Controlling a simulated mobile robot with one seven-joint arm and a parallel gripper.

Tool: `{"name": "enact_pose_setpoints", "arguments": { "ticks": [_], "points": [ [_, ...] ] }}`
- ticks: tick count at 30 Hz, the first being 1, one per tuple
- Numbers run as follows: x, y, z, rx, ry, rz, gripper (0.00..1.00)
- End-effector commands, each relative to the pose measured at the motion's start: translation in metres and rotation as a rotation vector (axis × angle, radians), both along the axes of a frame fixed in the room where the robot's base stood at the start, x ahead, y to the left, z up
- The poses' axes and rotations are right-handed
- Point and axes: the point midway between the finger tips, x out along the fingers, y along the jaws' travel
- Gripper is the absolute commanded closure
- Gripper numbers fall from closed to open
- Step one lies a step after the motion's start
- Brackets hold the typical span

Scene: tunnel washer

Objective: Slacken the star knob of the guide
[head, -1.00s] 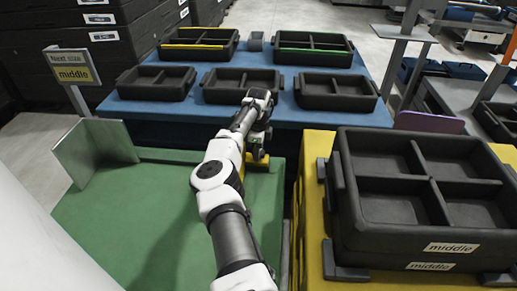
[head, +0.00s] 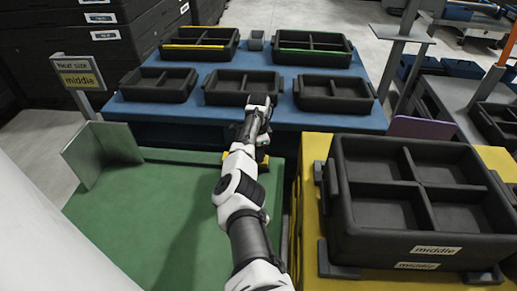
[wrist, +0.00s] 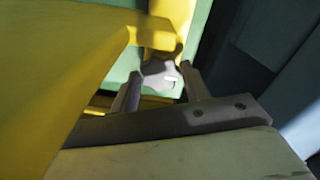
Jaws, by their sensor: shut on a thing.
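The star knob (wrist: 160,76) is grey and lobed, at the centre of the wrist view, in front of a yellow part of the guide (wrist: 160,35). My gripper (wrist: 161,72) has one finger on each side of the knob and is shut on it. In the head view a small yellow piece of the guide (head: 262,159) shows at the far edge of the green surface (head: 150,215). My arm covers the knob and the fingers there. How far the knob is turned cannot be told.
A yellow stand (head: 312,190) at right bears stacked dark trays (head: 430,235) labelled "middle". A blue table (head: 300,115) behind holds several divided trays. An upright plate (head: 100,155) stands at left, near a sign (head: 78,75) reading "Next size middle".

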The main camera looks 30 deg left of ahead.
Motion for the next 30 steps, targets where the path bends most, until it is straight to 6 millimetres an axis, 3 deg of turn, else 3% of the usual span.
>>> {"name": "enact_pose_setpoints", "arguments": {
  "ticks": [15,16,20,30],
  "points": [
    [-0.0008,0.0002,-0.0003,-0.002,0.003,0.025,0.76],
    [-0.0009,0.0001,-0.0003,-0.002,0.003,0.025,0.5],
    [-0.0006,0.0002,-0.0002,-0.001,0.002,0.024,0.33],
    [0.0001,0.0002,0.0031,0.0,0.0,0.023,0.32]
  ]
}}
